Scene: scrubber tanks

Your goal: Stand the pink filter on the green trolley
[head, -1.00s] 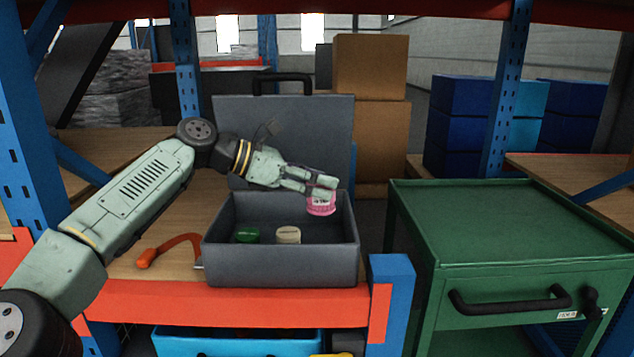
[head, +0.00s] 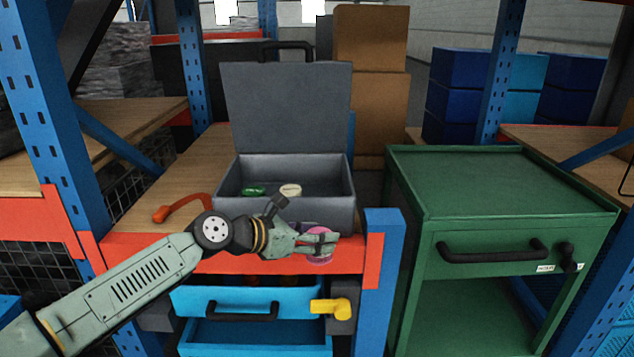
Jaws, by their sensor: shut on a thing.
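The pink filter (head: 318,258) is held in my gripper (head: 322,241), which is shut on it. The fingers cover its upper part. It is in front of the orange shelf beam, below the rim of the grey case and left of the blue post. The green trolley (head: 490,188) stands to the right, with a flat, empty top and a raised rim. My gripper is left of the trolley and lower than its top in the picture.
The open grey case (head: 330,207) on the wooden shelf holds a green filter (head: 254,191) and a cream filter (head: 290,190). An orange-handled tool (head: 180,207) lies left of it. The blue post (head: 381,285) stands between my gripper and the trolley. Blue drawers (head: 250,298) are open below.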

